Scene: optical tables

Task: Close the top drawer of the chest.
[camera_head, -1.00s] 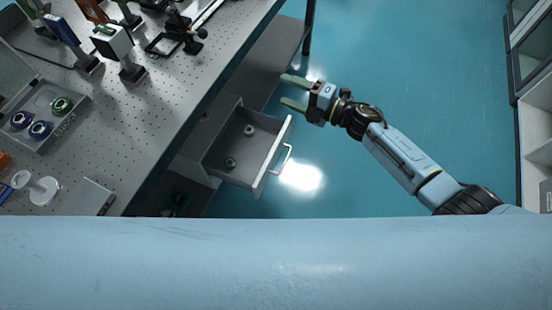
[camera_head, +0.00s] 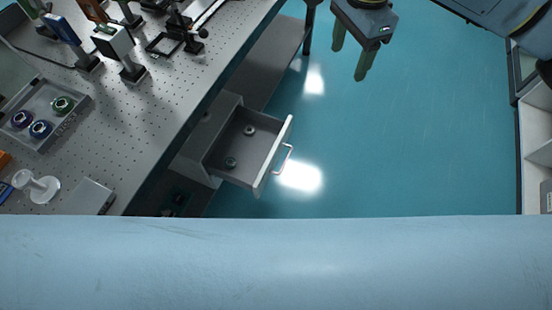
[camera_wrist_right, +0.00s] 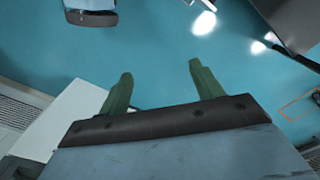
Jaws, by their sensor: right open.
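The top drawer (camera_head: 275,154) of the grey chest (camera_head: 192,154) stands pulled out from under the table, in the head view. It holds a couple of small round parts. Its pale bar handle (camera_head: 286,160) is on the outer face, towards the right. My right gripper (camera_head: 352,58) is open and empty over the floor, up and to the right of the drawer and clear of it. Its two green fingers also show spread apart in the right wrist view (camera_wrist_right: 161,68), with nothing between them. My left gripper is not in view.
The perforated optical table (camera_head: 135,115) fills the left, with optical mounts and a tray (camera_head: 73,112) on it. A dark table leg (camera_head: 309,32) stands near the top. The blue floor (camera_head: 420,140) right of the drawer is clear. White shelving (camera_head: 535,135) lines the right edge.

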